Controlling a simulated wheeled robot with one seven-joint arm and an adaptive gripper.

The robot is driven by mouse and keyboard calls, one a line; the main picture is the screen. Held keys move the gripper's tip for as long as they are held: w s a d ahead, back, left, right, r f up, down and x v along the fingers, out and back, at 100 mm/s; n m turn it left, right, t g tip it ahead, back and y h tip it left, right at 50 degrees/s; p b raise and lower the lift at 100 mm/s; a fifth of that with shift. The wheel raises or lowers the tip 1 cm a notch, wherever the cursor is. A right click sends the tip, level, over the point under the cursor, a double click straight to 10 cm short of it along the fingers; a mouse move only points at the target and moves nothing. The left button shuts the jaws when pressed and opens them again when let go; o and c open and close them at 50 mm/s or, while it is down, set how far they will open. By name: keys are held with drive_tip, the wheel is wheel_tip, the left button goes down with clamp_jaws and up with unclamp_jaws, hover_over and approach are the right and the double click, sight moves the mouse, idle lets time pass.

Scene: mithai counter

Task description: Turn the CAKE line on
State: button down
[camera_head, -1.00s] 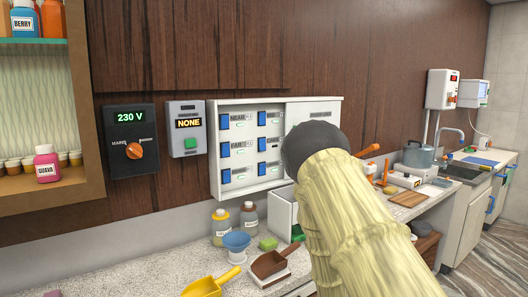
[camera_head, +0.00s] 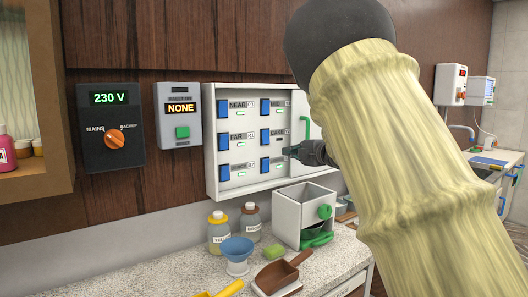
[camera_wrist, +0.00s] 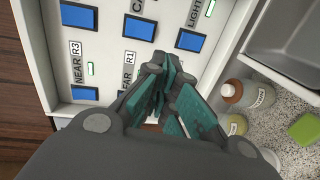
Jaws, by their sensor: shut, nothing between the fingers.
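The white switch panel (camera_head: 211,160) hangs on the wall with two columns of blue rocker switches. The CAKE switch (camera_head: 265,137) is in the right column, middle row; the small indicator by its label looks dark, while others glow green. In the wrist view the CAKE switch (camera_wrist: 139,28) is up and left of my fingers, under a label cut to "CA". My gripper (camera_head: 289,151) is shut and empty, in front of the panel, right of and below the CAKE switch. Its fingers also show in the wrist view (camera_wrist: 165,80). I cannot tell whether it touches anything.
Close neighbours are the FAR switch (camera_head: 224,144), the NEAR switch (camera_head: 224,109) and the LIGHT switch (camera_wrist: 193,40). A green handle (camera_head: 307,128) stands at the panel's right. A mains box (camera_head: 110,155) reads 230 V; another display (camera_head: 180,107) reads NONE. Bottles and scoops stand on the counter below.

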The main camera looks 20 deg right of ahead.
sight(264, 143)
wheel_tip(264, 143, up, 2)
drive_tip(key=shift+w+r+n, duration=0.15)
drive_tip(key=shift+r+n, duration=0.05)
drive_tip(key=shift+n, duration=0.1)
drive_tip(key=shift+w, duration=0.1)
drive_tip(key=shift+w+f, duration=0.1)
drive_tip(key=p+x, duration=0.4)
drive_tip(key=x, duration=0.9)
drive_tip(key=shift+w+a, duration=0.25)
drive_tip(key=shift+w, duration=0.05)
drive_tip(key=shift+d+f+b, duration=0.1)
drive_tip(key=shift+f+b, duration=0.05)
drive_tip(key=shift+b, duration=0.2)
